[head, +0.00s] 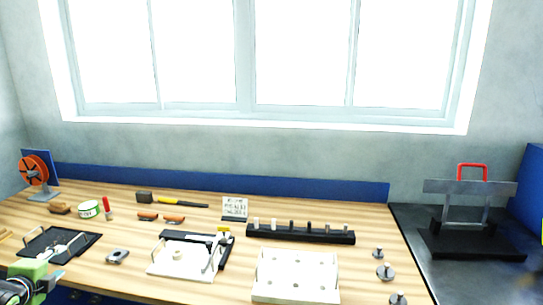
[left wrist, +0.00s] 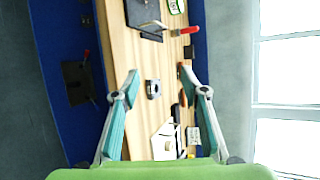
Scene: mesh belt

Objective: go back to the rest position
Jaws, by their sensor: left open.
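My left gripper (head: 60,262) shows at the lower left of the head view, at the front left of the wooden workbench (head: 130,234). It has a green body. In the left wrist view the same gripper (left wrist: 159,72) has its two teal fingers spread wide apart, with nothing between them. The bench top and a small grey metal part (left wrist: 153,89) show beyond the fingers. That metal part (head: 117,256) lies on the bench to the right of the gripper in the head view. My right gripper is not in view.
A black tray (head: 84,251) lies close to the left gripper. A white fixture (head: 178,270), a white block with holes (head: 297,277) and a black rack of pegs (head: 300,235) stand on the bench. A press with a red handle (head: 472,215) stands on the dark surface at right.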

